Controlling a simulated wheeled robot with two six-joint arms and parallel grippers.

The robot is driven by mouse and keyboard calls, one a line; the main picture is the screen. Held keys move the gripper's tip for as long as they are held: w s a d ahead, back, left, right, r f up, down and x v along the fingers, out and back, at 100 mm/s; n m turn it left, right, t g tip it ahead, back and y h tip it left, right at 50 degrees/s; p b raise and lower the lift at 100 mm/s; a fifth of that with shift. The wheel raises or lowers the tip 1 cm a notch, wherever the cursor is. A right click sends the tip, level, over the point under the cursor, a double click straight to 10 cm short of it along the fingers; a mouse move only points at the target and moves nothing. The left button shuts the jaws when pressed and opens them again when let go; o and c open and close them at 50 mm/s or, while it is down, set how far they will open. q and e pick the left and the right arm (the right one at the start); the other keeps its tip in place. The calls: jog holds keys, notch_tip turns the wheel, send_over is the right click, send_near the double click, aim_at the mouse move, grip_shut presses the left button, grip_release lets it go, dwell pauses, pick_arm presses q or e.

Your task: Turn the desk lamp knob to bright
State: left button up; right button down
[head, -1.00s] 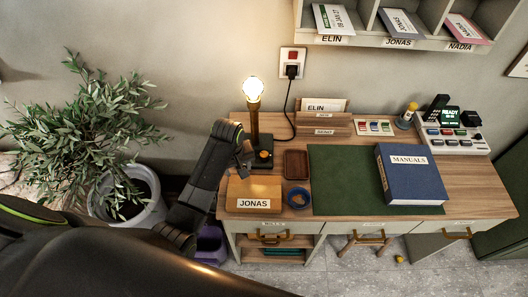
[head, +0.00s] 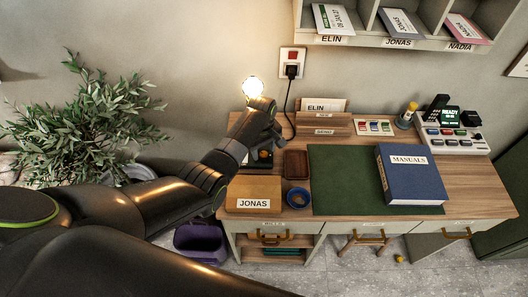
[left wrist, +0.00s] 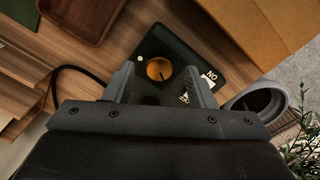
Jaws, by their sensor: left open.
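The desk lamp has a lit bulb (head: 252,88) and a black base (head: 264,158) at the back left of the desk. My left gripper (head: 268,130) is over the base and hides most of the stem and the knob in the head view. In the left wrist view the round orange knob (left wrist: 158,69) sits on the black base (left wrist: 178,42), with a dark pointer line and small white marks near it. My left gripper (left wrist: 161,82) is open, one finger on each side of the knob; contact cannot be told. My right gripper is out of view.
A black cord runs to the wall socket (head: 292,62). A blue MANUALS book (head: 411,175) lies on the green mat (head: 335,178). A plant (head: 80,120) stands left.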

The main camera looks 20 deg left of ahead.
pick_arm(q)
jog(key=shift+f, duration=0.95)
jog(key=c, duration=1)
jog(key=shift+o, duration=0.2)
